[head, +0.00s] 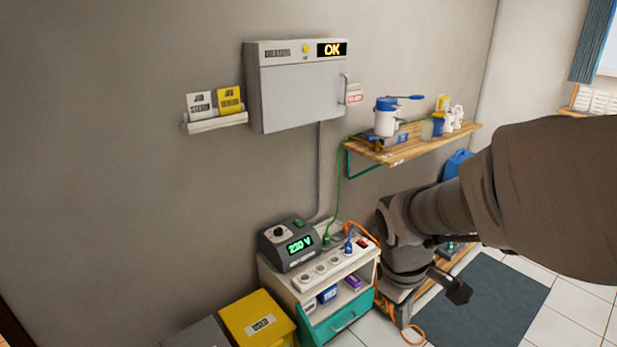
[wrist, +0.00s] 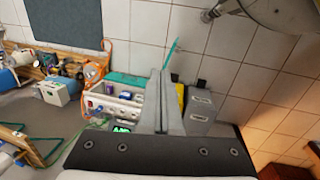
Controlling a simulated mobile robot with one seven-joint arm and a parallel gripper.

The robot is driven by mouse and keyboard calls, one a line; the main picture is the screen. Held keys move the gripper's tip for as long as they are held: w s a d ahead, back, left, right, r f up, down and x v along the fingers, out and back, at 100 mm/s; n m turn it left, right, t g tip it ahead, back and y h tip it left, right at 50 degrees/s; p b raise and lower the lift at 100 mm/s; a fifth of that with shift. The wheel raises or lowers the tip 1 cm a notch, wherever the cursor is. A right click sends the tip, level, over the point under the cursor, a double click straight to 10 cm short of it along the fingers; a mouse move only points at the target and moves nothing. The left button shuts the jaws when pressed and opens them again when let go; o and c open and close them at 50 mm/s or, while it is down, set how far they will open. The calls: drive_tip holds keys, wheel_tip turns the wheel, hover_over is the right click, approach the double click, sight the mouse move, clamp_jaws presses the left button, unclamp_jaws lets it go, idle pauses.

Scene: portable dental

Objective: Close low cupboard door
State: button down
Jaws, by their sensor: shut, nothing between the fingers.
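The low cupboard (head: 272,275) is a white unit with a teal front (head: 337,322) against the wall. In the wrist view the cupboard's teal front edge (wrist: 126,79) shows left of my fingers. A thin teal strip (wrist: 171,50) juts out beyond the fingertips; it looks like a door standing open, seen nearly edge-on. My gripper (wrist: 161,74) is shut and empty.
A 230 V unit (head: 290,245) and a socket strip stand on the cupboard. A yellow bin (head: 258,320) and a grey bin (head: 198,334) stand at its left. A wooden shelf (head: 420,145) with bottles is above right. An orange cable lies near my gripper. Tiled floor is clear in front.

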drive_tip(key=w+f+n+g+y+b, duration=0.1)
drive_tip(key=w+f+n+b, duration=0.2)
drive_tip(key=f, duration=0.8)
drive_tip(key=w+f+n+g+y+b, duration=0.1)
drive_tip(key=f+n+b, duration=0.3)
drive_tip(key=f, duration=0.8)
drive_tip(key=w+f+n+g+y+b, duration=0.15)
drive_tip(key=f+n, duration=0.25)
drive_tip(key=f, duration=0.7)
drive_tip(key=a+f+n+y+b, duration=0.1)
drive_tip(key=a+f+n+b, duration=0.15)
drive_tip(key=f, duration=0.75)
drive_tip(key=a+f+n+y+b, duration=0.1)
drive_tip(key=a+f+b, duration=0.3)
drive_tip(key=f, duration=0.6)
drive_tip(key=shift+w+d+r+t+b, duration=0.1)
drive_tip(key=shift+w+d+t, duration=0.1)
drive_tip(key=shift+d, duration=0.4)
drive_tip(key=shift+w+d+r+t+b, duration=0.15)
drive_tip(key=shift+d, duration=0.45)
drive_tip(key=shift+w+d+r+t+b, duration=0.1)
drive_tip(key=shift+w+d+t, duration=0.1)
drive_tip(key=shift+d, duration=0.4)
drive_tip(key=shift+d, duration=0.1)
